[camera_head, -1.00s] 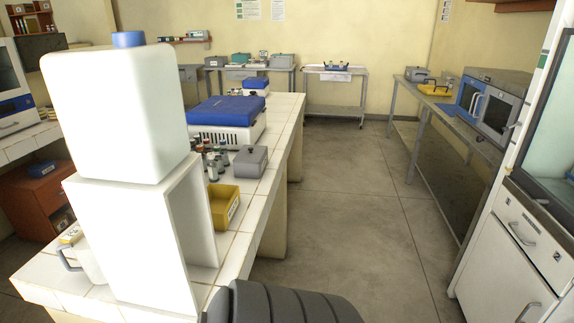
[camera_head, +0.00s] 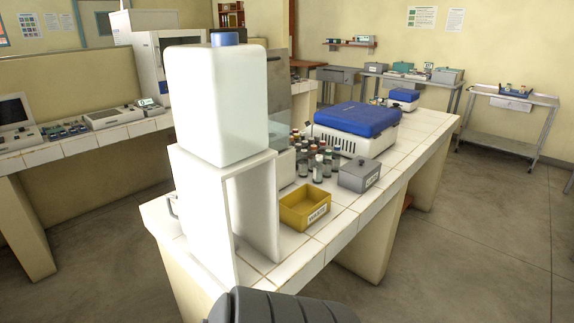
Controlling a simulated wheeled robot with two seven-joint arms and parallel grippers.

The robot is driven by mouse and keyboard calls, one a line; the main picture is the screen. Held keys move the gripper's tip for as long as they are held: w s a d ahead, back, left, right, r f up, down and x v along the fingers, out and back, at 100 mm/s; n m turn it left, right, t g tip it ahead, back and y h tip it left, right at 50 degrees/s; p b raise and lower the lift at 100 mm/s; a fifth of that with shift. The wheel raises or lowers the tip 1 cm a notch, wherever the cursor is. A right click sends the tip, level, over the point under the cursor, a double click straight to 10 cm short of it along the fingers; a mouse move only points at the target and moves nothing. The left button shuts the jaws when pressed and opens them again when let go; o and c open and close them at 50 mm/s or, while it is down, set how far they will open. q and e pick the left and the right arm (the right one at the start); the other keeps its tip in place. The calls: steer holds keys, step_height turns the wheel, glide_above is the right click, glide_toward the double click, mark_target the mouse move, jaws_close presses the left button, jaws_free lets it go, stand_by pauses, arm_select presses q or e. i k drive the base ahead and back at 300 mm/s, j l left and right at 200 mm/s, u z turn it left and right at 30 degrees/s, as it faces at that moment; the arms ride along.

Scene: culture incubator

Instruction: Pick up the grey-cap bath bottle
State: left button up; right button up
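A cluster of small dark bottles (camera_head: 316,160) stands on the white tiled bench (camera_head: 395,190), between the yellow bin and the blue-lidded device. The caps show reddish, dark and pale tones. They are too small to tell surely which bottle is the grey-cap bath bottle. Some bottles at the back are partly hidden by those in front. Neither of my grippers is in view.
A large white container with a blue cap (camera_head: 217,105) sits on a white stand (camera_head: 205,215) at the bench's near end. A yellow bin (camera_head: 305,207), a grey box (camera_head: 359,174) and a blue-lidded device (camera_head: 357,120) share the bench. Open floor lies to the right.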

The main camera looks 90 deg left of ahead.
mark_target(303, 163)
steer(key=i+j+u, duration=0.25)
steer(key=u, duration=0.15)
steer(key=i+j+u, duration=0.1)
steer(key=i+u, duration=1.3)
steer(key=u, duration=0.2)
steer(key=i+l+u, duration=0.15)
steer(key=i+u, duration=0.15)
steer(key=u, duration=0.15)
steer(key=i+l+u, duration=0.2)
steer(key=u, duration=0.25)
steer(key=i+u, duration=0.15)
steer(key=u, duration=0.3)
steer(key=i+l+u, duration=0.15)
steer(key=u, duration=0.25)
steer(key=i+l+u, duration=0.15)
steer(key=u, duration=0.3)
steer(key=i+l+u, duration=0.1)
steer(key=u, duration=0.35)
steer(key=i+l+u, duration=0.15)
steer(key=l+u, duration=0.2)
